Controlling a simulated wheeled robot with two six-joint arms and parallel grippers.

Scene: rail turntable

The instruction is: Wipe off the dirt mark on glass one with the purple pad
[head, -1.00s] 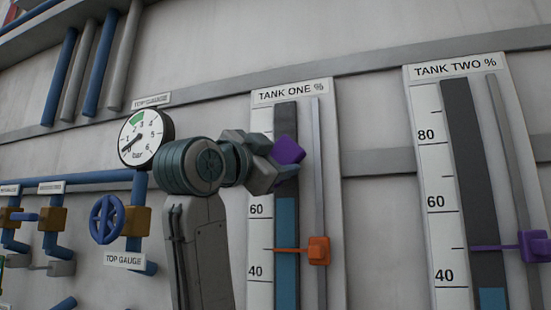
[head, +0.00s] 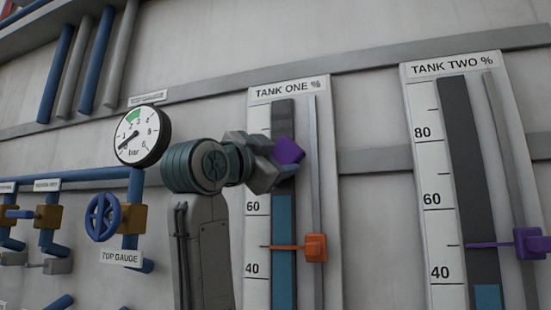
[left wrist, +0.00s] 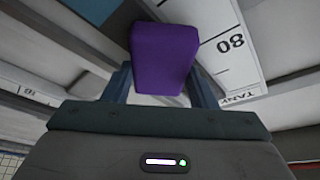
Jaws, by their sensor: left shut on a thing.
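The purple pad (head: 288,150) is held in my left gripper (head: 276,158), in front of the upper part of the tank one glass (head: 283,220). In the left wrist view the pad (left wrist: 163,55) sits between the two fingers of the gripper (left wrist: 163,85). The glass is a dark vertical strip with a blue lower part, on a white scale headed TANK ONE %. I cannot tell whether the pad touches the glass. No dirt mark shows; the pad and gripper hide part of the glass. My right gripper is not in view.
An orange slider (head: 314,247) with a pointer stands on the rail right of glass one. The tank two gauge (head: 456,170) with a purple slider (head: 530,243) is further right. A round pressure gauge (head: 143,136) and a blue valve wheel (head: 102,217) are left of my arm.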

